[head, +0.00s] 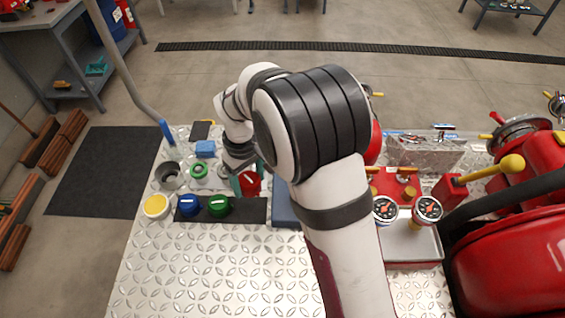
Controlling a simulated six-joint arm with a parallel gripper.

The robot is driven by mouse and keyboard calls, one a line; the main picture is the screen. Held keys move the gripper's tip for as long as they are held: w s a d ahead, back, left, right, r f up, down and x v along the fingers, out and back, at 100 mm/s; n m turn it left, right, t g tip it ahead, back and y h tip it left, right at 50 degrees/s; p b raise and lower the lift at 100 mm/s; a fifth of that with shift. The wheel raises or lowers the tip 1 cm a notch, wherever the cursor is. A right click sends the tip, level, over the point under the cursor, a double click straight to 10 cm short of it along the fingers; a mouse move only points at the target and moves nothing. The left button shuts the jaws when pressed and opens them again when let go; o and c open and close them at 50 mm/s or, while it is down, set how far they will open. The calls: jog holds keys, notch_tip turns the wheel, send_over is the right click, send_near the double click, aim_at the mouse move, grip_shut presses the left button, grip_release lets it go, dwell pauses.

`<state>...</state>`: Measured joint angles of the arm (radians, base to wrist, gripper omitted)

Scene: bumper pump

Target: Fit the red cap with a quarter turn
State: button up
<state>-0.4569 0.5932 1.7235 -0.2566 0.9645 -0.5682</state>
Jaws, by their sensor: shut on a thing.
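The red cap (249,184), with a pale mark on its face, is in my gripper (247,181) in the head view. My gripper is shut on it, just above the right part of the black strip (254,211). Whether the cap touches the surface below cannot be told. A green ring-shaped fitting (198,170) and a grey round cup (168,176) stand to the left of the gripper. A blue cap (189,204) and a green cap (219,205) sit on the black strip. Much of the gripper and the area behind it is hidden by my arm.
A yellow-topped round piece (156,206) and a blue block (205,148) are on the patterned metal table (190,270). Two gauges (428,208) and red machinery (510,255) crowd the right. The table's front left is clear.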

jog(key=w+d+r+m, duration=0.1)
jog(key=w+d+r, duration=0.1)
jog(key=w+d, duration=0.1)
jog(key=w+d+r+m, duration=0.1)
jog(key=w+d+r, duration=0.1)
jog(key=w+d, duration=0.2)
jog(key=w+d+r, duration=0.2)
jog(key=w+d, duration=0.1)
jog(key=d, duration=0.1)
jog(key=shift+w+d+r+m, duration=0.15)
jog(key=shift+w+m, duration=0.1)
jog(key=shift+m, duration=0.15)
jog(key=shift+f, duration=2.3)
jog(key=shift+f, duration=1.6)
jog(key=m, duration=0.5)
jog(key=m, duration=0.4)
jog(key=shift+m, duration=0.4)
jog(key=m, duration=0.4)
jog(key=shift+r+m, duration=0.1)
jog(key=shift+m, duration=0.3)
jog(key=m, duration=0.3)
jog(key=shift+m, duration=0.3)
jog(key=o, duration=1.6)
jog(key=shift+c, duration=0.2)
